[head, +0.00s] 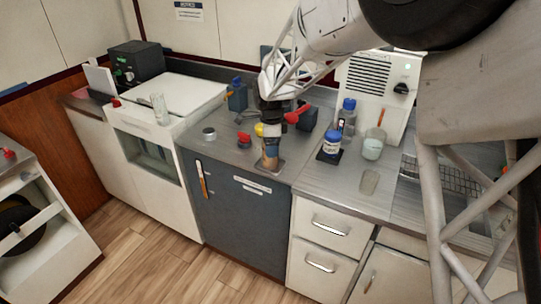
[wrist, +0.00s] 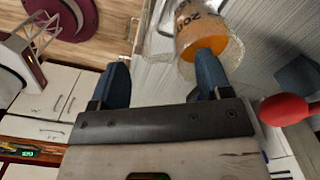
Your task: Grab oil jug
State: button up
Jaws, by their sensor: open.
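A clear container with amber-orange contents and dark lettering (wrist: 203,28), which looks like the oil jug, is at the top right of the wrist view. In the head view an amber-brown shape (head: 270,159), likely the same jug, stands on the counter near its front edge, below my gripper (head: 271,138). My gripper (wrist: 162,78) is open, with two blue fingers and nothing between them. The right finger in the wrist view overlaps the jug's lower part; I cannot tell whether they touch. The left finger is well apart from it.
A red-ended object (head: 298,114) and a small red-topped item (head: 244,140) are close to my gripper. A blue-and-white jar (head: 331,145), a pale jar (head: 373,144) and a clear glass (head: 369,182) stand to the right. A metal tin (head: 209,133) is at left.

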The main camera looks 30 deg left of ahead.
jog(key=shift+f, duration=2.15)
jog(key=c, duration=1.2)
jog(key=shift+o, duration=0.2)
jog(key=shift+r, duration=0.35)
jog(key=shift+r, duration=1.45)
jog(key=s+d+r, duration=0.1)
jog(key=s+d, duration=0.9)
jog(key=s, duration=0.2)
jog(key=shift+r, duration=0.25)
jog(key=shift+s+d, duration=0.15)
jog(key=shift+d, duration=0.05)
